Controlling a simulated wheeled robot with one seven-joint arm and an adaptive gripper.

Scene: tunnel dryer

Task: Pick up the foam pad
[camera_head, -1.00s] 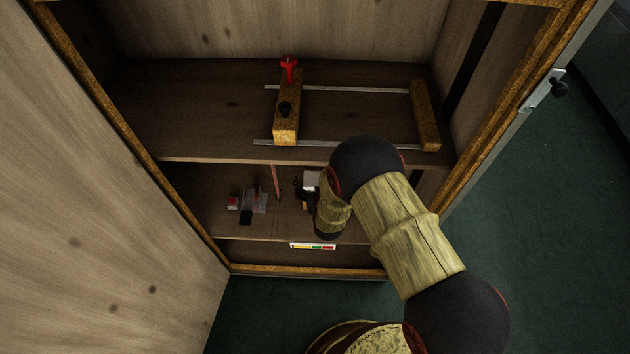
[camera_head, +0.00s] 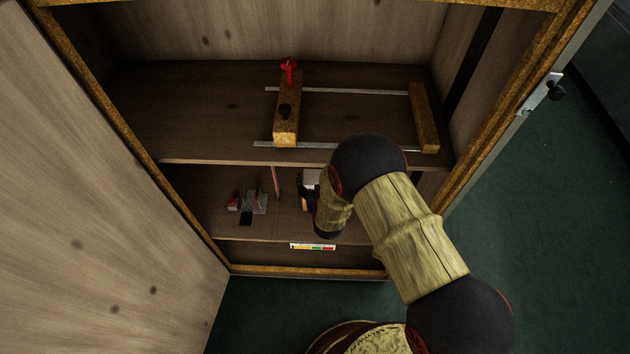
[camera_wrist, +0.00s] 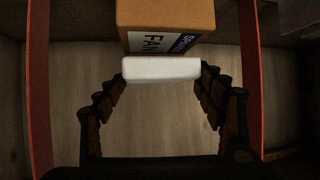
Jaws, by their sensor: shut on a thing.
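The foam pad (camera_wrist: 161,69) is a small white block. In the wrist view it sits between the tips of my gripper (camera_wrist: 161,80), with a dark finger against each end, so the gripper is shut on it. In the head view my gripper (camera_head: 305,191) is inside the cabinet at the lower shelf, partly hidden by my own wrist. A white patch (camera_head: 312,177) shows beside it there, but I cannot tell whether it is the pad or the box. Whether the pad touches the shelf is unclear.
A cardboard box (camera_wrist: 166,17) with a printed label stands right by the pad. Small grey and red items (camera_head: 254,201) lie left on the lower shelf (camera_head: 285,228). The upper shelf (camera_head: 205,115) overhangs, carrying a wooden clamp (camera_head: 287,125). The cabinet door (camera_head: 100,200) is open at left.

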